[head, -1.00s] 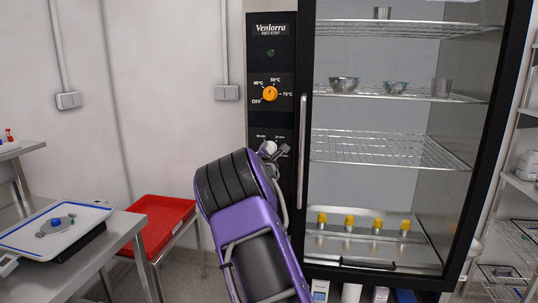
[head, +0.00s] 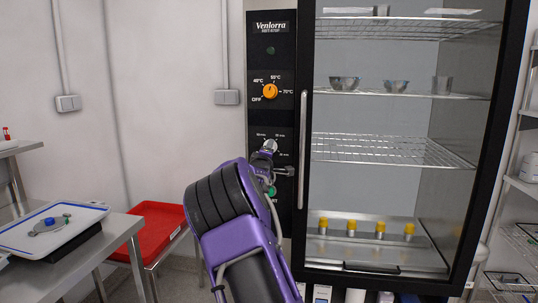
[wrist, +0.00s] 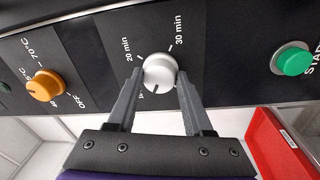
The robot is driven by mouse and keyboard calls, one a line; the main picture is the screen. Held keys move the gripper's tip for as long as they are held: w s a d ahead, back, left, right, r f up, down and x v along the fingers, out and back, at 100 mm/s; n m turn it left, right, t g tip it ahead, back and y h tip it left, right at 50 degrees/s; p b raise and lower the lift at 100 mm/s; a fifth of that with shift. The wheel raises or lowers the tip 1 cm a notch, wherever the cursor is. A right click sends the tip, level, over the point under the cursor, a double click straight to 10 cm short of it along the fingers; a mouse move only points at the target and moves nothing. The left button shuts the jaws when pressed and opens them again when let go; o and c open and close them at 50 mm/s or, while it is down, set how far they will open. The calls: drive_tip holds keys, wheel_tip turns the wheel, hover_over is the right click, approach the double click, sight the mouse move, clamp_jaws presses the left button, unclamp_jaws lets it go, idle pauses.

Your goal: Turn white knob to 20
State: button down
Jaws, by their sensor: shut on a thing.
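The white knob (wrist: 159,70) is a round silvery-white dial on the black control panel. Labels 20 min and 30 min are printed beyond it, and part of another label shows by the left finger. A dark mark on the knob's rim faces the bottom of the wrist view, slightly left, away from the 20 min label. My gripper (wrist: 160,88) has one finger on each side of the knob and is shut on it. In the head view the knob (head: 270,145) shows just above my gripper (head: 273,157).
An orange temperature knob (wrist: 45,85) and a green start button (wrist: 292,61) flank the white knob on the panel. The glass-door cabinet's vertical handle (head: 302,150) is close to the right. A red tray (head: 160,238) and a steel table (head: 120,232) stand left.

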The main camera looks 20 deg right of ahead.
drive_tip(key=m, duration=0.7)
drive_tip(key=m+g+h+p, duration=0.1)
drive_tip(key=m, duration=0.6)
drive_tip(key=m+g, duration=0.1)
drive_tip(key=m, duration=0.6)
drive_tip(key=shift+w+a+m+h, duration=0.2)
drive_tip(key=shift+m+h, duration=0.1)
drive_tip(key=shift+h, duration=0.1)
drive_tip(key=shift+c, duration=1.5)
unclamp_jaws()
drive_tip(key=shift+s+a, duration=0.1)
